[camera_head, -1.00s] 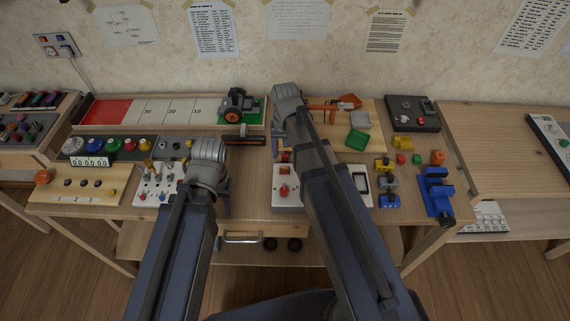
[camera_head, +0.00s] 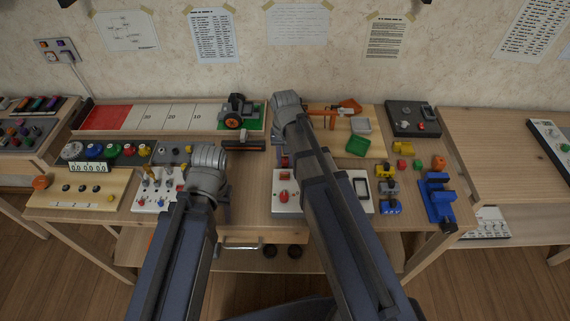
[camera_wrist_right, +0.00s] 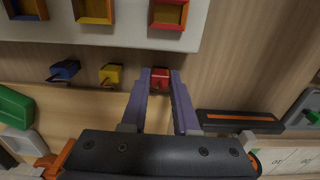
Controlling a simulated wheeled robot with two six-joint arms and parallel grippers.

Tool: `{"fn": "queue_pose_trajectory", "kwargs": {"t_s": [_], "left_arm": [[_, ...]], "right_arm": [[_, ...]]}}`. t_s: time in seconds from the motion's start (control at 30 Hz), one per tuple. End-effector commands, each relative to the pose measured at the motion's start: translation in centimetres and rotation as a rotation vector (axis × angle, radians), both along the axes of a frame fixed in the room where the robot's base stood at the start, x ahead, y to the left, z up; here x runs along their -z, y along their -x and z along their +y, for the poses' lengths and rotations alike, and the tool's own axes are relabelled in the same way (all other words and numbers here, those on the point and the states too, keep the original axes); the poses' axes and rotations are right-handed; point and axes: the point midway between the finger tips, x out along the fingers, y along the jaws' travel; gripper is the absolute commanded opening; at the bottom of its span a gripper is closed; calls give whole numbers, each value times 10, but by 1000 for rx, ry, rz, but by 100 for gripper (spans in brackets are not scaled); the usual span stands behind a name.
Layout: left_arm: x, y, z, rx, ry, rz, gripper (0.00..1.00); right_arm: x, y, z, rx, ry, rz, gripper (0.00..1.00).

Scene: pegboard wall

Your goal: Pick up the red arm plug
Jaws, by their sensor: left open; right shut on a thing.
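The red arm plug (camera_wrist_right: 160,76) is a small red block in the right wrist view. My right gripper (camera_wrist_right: 160,84) has its two purple fingers on either side of it and is shut on it. A yellow plug (camera_wrist_right: 110,75) and a blue plug (camera_wrist_right: 65,70) lie to the left of it. A white panel (camera_wrist_right: 130,30) with colour-framed sockets is just above, at the picture's top. In the head view my right arm hides most of this area. My left gripper (camera_head: 224,200) is open over the middle-left of the bench, its fingers largely hidden by its own wrist.
A black box with an orange stripe (camera_wrist_right: 240,122) is to the right in the wrist view, a green tray (camera_wrist_right: 14,107) to the left. In the head view, a white switch board (camera_head: 155,200) stands beside my left wrist and a blue fixture (camera_head: 437,197) stands at right.

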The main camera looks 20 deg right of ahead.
Motion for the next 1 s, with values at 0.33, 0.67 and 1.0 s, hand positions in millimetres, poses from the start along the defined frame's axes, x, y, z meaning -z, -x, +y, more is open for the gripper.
{"fn": "queue_pose_trajectory", "kwargs": {"t_s": [0.33,0.67,1.0], "left_arm": [[0,0,0,0,0,0,50],[-21,0,0,0,0,0,50],[-73,0,0,0,0,0,50]], "right_arm": [[0,0,0,0,0,0,0],[-21,0,0,0,0,0,0],[-73,0,0,0,0,0,0]]}}
